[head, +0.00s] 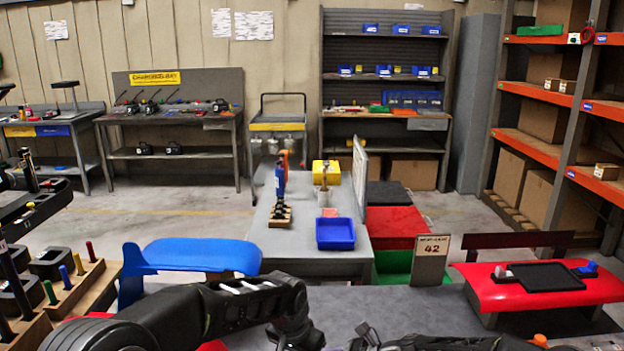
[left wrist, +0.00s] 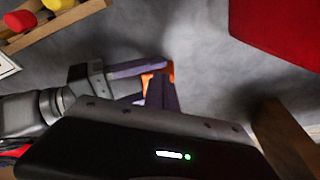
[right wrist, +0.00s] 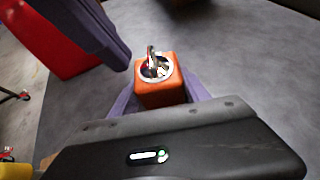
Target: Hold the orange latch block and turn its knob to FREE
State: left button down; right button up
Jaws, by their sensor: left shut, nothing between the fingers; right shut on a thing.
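The orange latch block (right wrist: 160,93) is held in my right gripper (right wrist: 158,98), with a purple finger at each side. A round metal dial with a small upright knob (right wrist: 151,58) is on its face. Any markings are too small to read. My left gripper's purple fingers (right wrist: 95,28) come in from the upper left and end just beside the block. In the left wrist view my left gripper (left wrist: 158,82) is shut and empty, and it covers most of the block, leaving orange edges (left wrist: 170,70). Whether it touches the block I cannot tell.
The grey table top (right wrist: 240,55) around the block is mostly clear. A wooden rack with coloured pegs (head: 65,290) stands at the left. A blue seat-like panel (head: 195,255), a sign reading 42 (head: 431,258) and a red panel with a black tray (head: 540,278) stand around the table.

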pick_arm(q)
jog(key=shift+w+d, duration=0.25)
jog(key=shift+w, duration=0.25)
dwell(0.6)
jog(key=shift+s, duration=0.1)
jog(key=shift+s+a, duration=0.2)
jog(key=shift+s, duration=0.05)
dwell(0.5)
jog(key=w+v, duration=0.1)
jog(key=v, duration=0.4)
jog(key=shift+d+r, duration=0.35)
jog(key=shift+r, duration=0.2)
pick_arm(e)
jog(key=o, duration=1.1)
jog(key=shift+c, duration=0.2)
